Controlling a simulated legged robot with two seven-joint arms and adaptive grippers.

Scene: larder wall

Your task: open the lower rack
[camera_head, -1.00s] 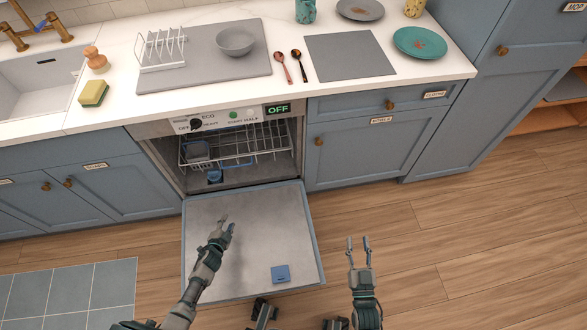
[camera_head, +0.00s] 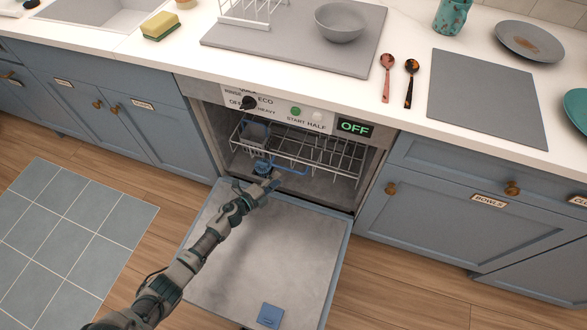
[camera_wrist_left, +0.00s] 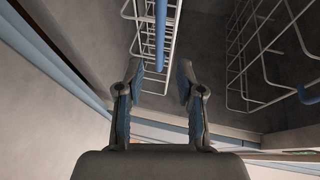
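The dishwasher stands with its door (camera_head: 265,260) folded down. A wire rack (camera_head: 335,158) with a blue handle (camera_head: 290,166) shows inside the opening in the head view. My left gripper (camera_head: 270,183) is at the opening, just below that handle. In the left wrist view my left gripper (camera_wrist_left: 160,82) is open and empty. A blue bar (camera_wrist_left: 160,35) on a wire rack (camera_wrist_left: 142,15) lines up with the gap between its fingers. A second wire rack (camera_wrist_left: 265,55) is at the right there. I cannot tell which is the lower rack. My right gripper is out of view.
A grey cup-like item (camera_head: 255,132) sits in the rack at left. A blue object (camera_head: 262,167) is close to my left fingers. A blue block (camera_head: 270,315) lies on the door. The counter (camera_head: 400,100) above holds a bowl (camera_head: 341,22) and spoons (camera_head: 388,75).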

